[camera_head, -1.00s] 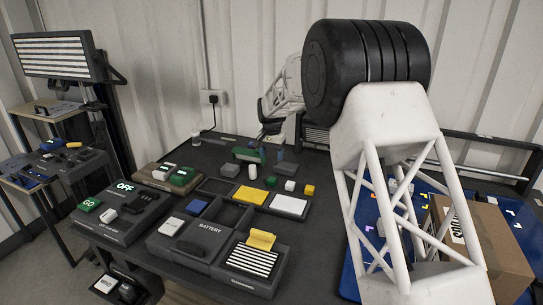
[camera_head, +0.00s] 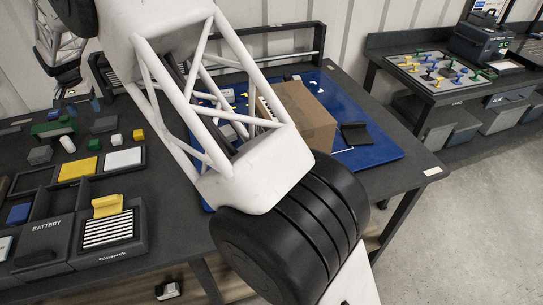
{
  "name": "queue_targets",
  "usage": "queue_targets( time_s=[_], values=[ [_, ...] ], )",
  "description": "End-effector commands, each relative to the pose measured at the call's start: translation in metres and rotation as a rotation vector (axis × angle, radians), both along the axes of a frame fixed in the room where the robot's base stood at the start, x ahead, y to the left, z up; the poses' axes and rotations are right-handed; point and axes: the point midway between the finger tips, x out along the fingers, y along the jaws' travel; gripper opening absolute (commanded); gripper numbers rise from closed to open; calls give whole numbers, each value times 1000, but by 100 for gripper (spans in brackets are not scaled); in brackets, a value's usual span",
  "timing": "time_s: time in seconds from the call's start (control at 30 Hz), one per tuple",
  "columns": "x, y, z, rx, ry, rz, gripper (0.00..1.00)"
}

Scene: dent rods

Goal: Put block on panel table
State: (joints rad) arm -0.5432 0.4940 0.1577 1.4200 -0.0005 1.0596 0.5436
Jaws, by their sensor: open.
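Several small blocks lie on the dark workbench (camera_head: 165,165): a white block (camera_head: 68,144), a green block (camera_head: 94,144), a yellow block (camera_head: 138,135), a light grey cylinder (camera_head: 117,139) and a dark grey block (camera_head: 40,155). I cannot tell which one the task means. My gripper (camera_head: 77,97) is at the upper left, above the back of the bench near a larger green piece (camera_head: 53,128). It is open, and no block shows in it. A table with a panel of coloured pieces (camera_head: 438,71) stands at the back right. I cannot tell if it is the panel table.
My large arm link crosses the middle of the view. Behind it a cardboard box (camera_head: 302,112) stands on a blue mat (camera_head: 377,145). Trays with a yellow tile (camera_head: 78,169), a white tile (camera_head: 122,160) and a striped pad (camera_head: 108,229) are at left. Open floor lies at right.

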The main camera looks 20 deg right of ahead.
Motion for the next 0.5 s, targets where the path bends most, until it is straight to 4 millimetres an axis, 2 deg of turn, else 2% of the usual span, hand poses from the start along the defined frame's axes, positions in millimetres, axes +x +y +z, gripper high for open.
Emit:
queue_targets(
  time_s=[0.03,0.27,0.5],
  values=[
    [-3,-14,11,3,-5,-3,63],
    [-26,-78,53,10,-22,-5,63],
    [-59,-146,93,17,-42,-8,63]
  ],
)
